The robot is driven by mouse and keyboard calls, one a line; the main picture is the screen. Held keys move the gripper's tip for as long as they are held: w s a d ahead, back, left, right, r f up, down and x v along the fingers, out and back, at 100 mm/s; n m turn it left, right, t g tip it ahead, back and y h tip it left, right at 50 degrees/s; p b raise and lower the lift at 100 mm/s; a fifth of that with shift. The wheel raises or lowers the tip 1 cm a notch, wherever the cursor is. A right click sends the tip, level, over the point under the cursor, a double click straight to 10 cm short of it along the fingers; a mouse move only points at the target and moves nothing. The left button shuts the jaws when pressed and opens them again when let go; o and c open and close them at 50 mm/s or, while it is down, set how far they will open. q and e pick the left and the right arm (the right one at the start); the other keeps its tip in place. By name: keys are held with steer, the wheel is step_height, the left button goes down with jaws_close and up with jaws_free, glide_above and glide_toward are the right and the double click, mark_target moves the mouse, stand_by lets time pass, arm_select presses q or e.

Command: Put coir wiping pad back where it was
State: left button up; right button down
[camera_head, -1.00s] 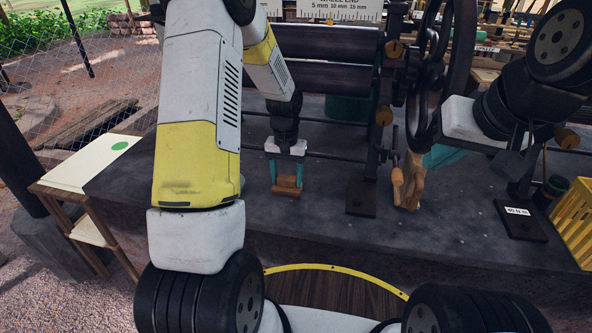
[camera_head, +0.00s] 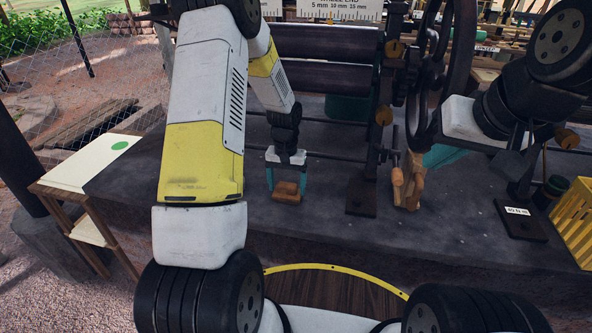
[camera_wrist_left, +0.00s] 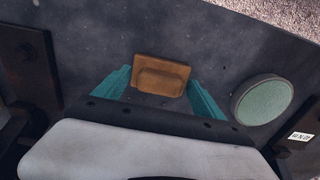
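The coir wiping pad (camera_head: 287,190) is a small brown block with a raised middle. It lies on the dark slab (camera_head: 320,225) below my left gripper (camera_head: 286,180). In the left wrist view the pad (camera_wrist_left: 162,74) sits at the tips of the two teal fingers. The left gripper (camera_wrist_left: 158,85) is open around it, and narrow gaps show beside the pad in the head view.
The roller stand's dark foot (camera_head: 361,196) is just right of the pad. A wooden block (camera_head: 410,184) stands beyond it. A round green-topped thing (camera_wrist_left: 263,101) is near the left gripper in the wrist view. A yellow crate (camera_head: 575,222) is at the far right.

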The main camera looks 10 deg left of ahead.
arm_select(q)
step_height(320, 180, up, 12)
step_height(320, 180, up, 9)
steer(key=t, duration=0.2)
glide_above(287, 184)
steer(key=s, duration=0.5)
steer(key=s+r+t, duration=0.1)
steer(key=s+r, duration=0.2)
steer(key=s, duration=0.3)
steer(key=s+d+r+t+h, duration=0.1)
steer(key=s+r, duration=0.2)
steer(key=s, duration=0.4)
steer(key=s+d+r+t+h, duration=0.1)
steer(key=s+r+t, duration=0.1)
steer(key=s+r, duration=0.2)
steer(key=shift+s, duration=1.2)
steer(key=shift+d+r, duration=0.1)
